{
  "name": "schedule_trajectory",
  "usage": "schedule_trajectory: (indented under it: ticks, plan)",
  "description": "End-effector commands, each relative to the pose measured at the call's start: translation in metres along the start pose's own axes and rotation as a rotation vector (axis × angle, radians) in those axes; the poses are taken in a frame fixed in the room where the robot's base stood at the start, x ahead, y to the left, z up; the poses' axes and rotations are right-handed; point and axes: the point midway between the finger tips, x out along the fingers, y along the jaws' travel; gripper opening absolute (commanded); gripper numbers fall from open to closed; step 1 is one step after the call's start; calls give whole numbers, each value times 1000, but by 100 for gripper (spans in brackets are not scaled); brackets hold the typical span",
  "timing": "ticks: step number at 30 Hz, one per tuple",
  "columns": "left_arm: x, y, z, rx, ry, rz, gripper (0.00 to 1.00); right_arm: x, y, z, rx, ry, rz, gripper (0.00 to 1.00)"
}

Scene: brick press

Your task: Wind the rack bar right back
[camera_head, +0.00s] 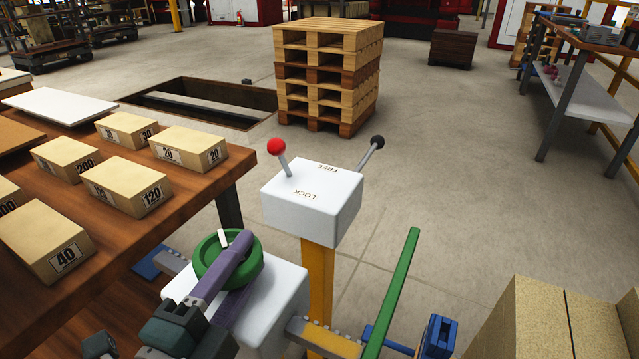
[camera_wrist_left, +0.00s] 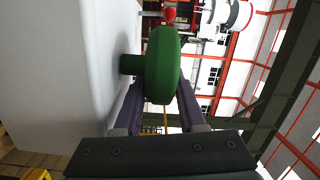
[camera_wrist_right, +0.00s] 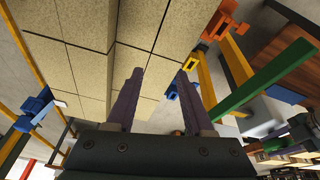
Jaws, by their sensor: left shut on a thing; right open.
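The green handwheel (camera_head: 213,268) with a white mark is on a white housing (camera_head: 283,306). My left gripper (camera_head: 233,262) is shut on its rim; in the left wrist view the wheel (camera_wrist_left: 163,65) is between the purple fingers (camera_wrist_left: 160,92). A toothed grey bar, which looks like the rack bar (camera_head: 318,338), shows at the housing's right; a grey toothed piece with a blue end (camera_head: 152,263) shows at its left. The middle is hidden. In the right wrist view my right gripper (camera_wrist_right: 160,74) is open and empty, near tan blocks; I cannot pick it out in the head view.
A white box marked FREE and LOCK (camera_head: 318,205) stands on a yellow post behind, with red-knob (camera_head: 277,147) and black-knob (camera_head: 377,143) levers. A green bar (camera_head: 396,285) rises at right, near a blue part (camera_head: 438,336). Numbered blocks (camera_head: 125,187) sit on a wooden table at left.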

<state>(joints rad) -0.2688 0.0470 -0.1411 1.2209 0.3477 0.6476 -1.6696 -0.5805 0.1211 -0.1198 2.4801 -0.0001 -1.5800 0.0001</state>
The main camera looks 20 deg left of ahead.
Motion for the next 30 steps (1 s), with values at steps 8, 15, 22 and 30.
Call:
schedule_trajectory:
  ticks: [8, 15, 22, 30]
  plan:
    - [2, 1, 0, -5, -102, -14, 0, -2, 0, -1, 0, 0, 0, 52]
    - [2, 2, 0, -2, -125, -18, 0, -2, 0, -1, 0, 0, 0, 52]
    - [2, 2, 0, -2, -125, -18, 0, -2, 0, -1, 0, 0, -1, 52]
    - [2, 1, 0, -1, -124, -20, 52, -2, 0, -1, 1, 1, -1, 52]
